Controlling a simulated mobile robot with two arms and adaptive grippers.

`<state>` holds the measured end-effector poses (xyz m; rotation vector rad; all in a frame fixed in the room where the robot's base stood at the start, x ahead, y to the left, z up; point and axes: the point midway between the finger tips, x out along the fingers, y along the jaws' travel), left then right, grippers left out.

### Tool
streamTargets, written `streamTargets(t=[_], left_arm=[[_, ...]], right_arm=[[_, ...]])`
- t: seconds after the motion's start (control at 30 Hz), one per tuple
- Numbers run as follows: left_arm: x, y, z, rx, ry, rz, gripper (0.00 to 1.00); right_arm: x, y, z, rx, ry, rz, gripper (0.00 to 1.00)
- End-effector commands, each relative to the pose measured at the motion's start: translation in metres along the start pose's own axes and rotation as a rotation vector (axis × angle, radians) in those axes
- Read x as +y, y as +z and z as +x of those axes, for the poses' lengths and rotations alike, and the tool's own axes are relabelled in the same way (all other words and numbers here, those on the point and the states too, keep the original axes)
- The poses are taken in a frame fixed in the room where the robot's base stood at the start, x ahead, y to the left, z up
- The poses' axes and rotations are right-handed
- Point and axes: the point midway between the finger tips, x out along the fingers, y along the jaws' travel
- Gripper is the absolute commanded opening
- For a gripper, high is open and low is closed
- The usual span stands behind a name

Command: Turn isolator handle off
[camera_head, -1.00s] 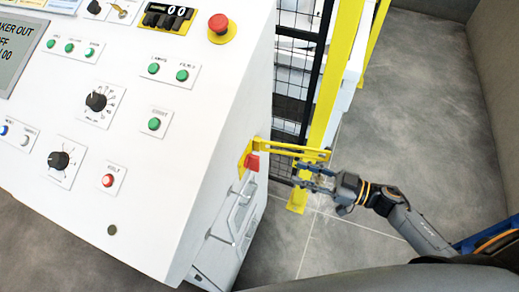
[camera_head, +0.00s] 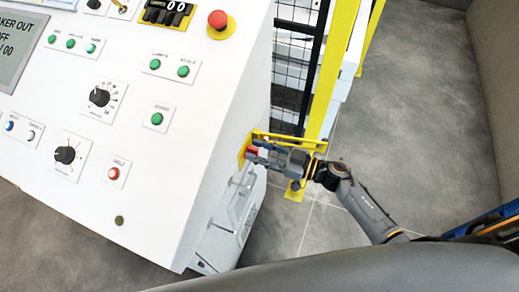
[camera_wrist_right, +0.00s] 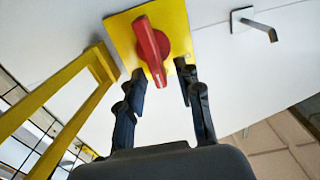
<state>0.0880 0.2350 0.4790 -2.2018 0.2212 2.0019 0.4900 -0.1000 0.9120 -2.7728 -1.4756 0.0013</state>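The isolator handle is a red rotary handle on a yellow plate on the side of the white control cabinet. In the right wrist view the red handle (camera_wrist_right: 151,50) is tilted slightly from vertical on its yellow plate (camera_wrist_right: 122,38). My right gripper (camera_wrist_right: 162,82) is open, with one finger on each side of the handle's lower end. I cannot tell whether the fingers touch it. In the head view the right gripper (camera_head: 262,152) reaches the red handle (camera_head: 250,152) and partly hides it. My left gripper is not in view.
A yellow post (camera_head: 330,75) and black mesh fence (camera_head: 288,75) stand behind. A metal door handle (camera_head: 240,207) lies below. Open floor (camera_head: 420,110) is at right.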

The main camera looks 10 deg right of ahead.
Motion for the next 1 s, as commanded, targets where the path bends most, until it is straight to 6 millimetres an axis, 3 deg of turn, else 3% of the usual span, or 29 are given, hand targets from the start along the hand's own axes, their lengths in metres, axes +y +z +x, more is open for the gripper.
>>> streamTargets(t=[0.07,0.2,0.23,0.67,1.0], left_arm=[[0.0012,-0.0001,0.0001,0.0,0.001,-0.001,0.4],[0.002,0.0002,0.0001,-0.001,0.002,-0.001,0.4],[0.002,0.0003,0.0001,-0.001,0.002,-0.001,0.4],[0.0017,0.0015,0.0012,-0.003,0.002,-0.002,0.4],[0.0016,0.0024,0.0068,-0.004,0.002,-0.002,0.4]], right_arm=[[0.0,-0.0001,-0.0002,0.0,0.0,0.0,0.31],[0.0001,-0.0001,-0.0003,0.0,0.0,0.0,0.02],[0.0001,-0.0001,-0.0004,0.0,0.0,0.0,0.0],[-0.0011,0.0002,-0.0008,-0.001,-0.001,-0.048,0.0],[-0.0075,0.0022,-0.001,-0.001,-0.001,-0.282,0.0]])
